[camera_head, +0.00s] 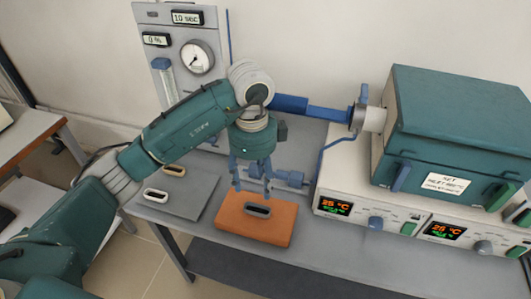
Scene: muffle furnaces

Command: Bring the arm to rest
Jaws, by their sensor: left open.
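My left arm (185,125) comes in from the left and bends down at the wrist over the grey table (270,260). My left gripper (252,188) points down with its two blue fingers apart and nothing visible between them. The fingertips appear just above or behind the dish in the picture; the exact gap cannot be told. My right gripper is out of view.
A teal furnace (460,115) on a white control base (400,225) with displays reading 25 °C stands at right. A blue tube (310,108) joins its side. A grey plate (190,205) with light oval dishes (155,196) lies left. A gauge panel (185,50) stands behind.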

